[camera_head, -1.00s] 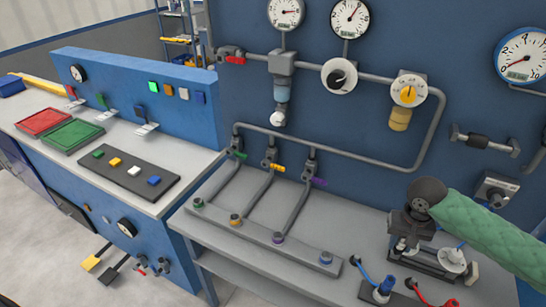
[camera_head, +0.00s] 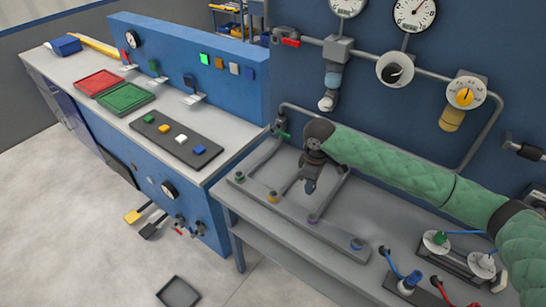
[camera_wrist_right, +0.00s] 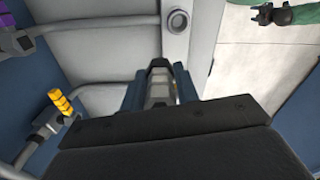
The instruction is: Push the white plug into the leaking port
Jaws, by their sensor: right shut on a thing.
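My right gripper (camera_head: 309,186) points down over the grey rail in the head view, near the orange and purple ports. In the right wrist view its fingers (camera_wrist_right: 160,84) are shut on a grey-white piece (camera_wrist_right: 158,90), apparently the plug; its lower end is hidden. The rail's ports have green (camera_head: 239,177), orange (camera_head: 271,197), purple (camera_head: 313,219) and blue (camera_head: 356,243) rings. An open round port (camera_wrist_right: 177,20) shows beyond the fingertips in the wrist view. No leak is visible. My left gripper (camera_wrist_right: 264,16) seems to show small at the wrist view's top right; its jaws are unclear.
Yellow (camera_wrist_right: 60,102) and purple (camera_wrist_right: 14,14) valve handles stand left of the fingers. A stand with white discs (camera_head: 436,241) and a blue-capped fitting (camera_head: 411,283) occupy the bench's right. A dark tray (camera_head: 178,292) lies on the floor.

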